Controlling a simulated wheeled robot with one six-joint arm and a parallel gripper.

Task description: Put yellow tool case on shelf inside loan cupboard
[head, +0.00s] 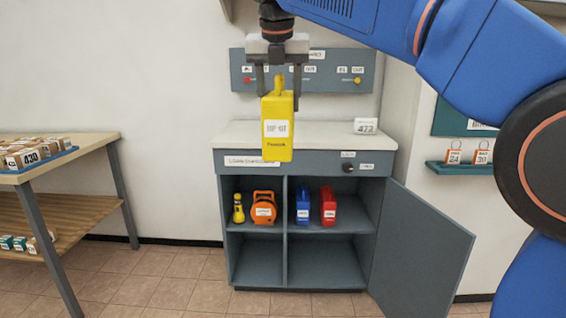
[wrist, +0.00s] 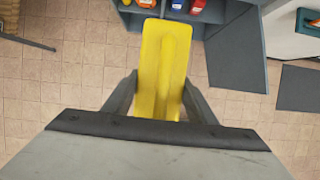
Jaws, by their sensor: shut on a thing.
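The yellow tool case (head: 277,128) hangs upright in my gripper (head: 278,88), with a white label on its front. The jaws are shut on its top handle. In the wrist view the case (wrist: 162,65) sits between the fingers of my gripper (wrist: 157,98). The loan cupboard (head: 253,162) stands beyond and below the case, its door (head: 420,250) swung open to the right. Its middle shelf (head: 342,227) holds a yellow torch-like item (head: 238,208), an orange case (head: 264,207), a blue case (head: 303,205) and a red case (head: 328,206). The lower compartments are empty.
A white box marked 473 (head: 366,126) stands on the cupboard top. A wall panel (head: 343,70) with labels is behind my gripper. A wooden table (head: 90,142) with small boxes is at left. A small wall shelf (head: 458,167) with orange tags is at right. Floor in front is clear.

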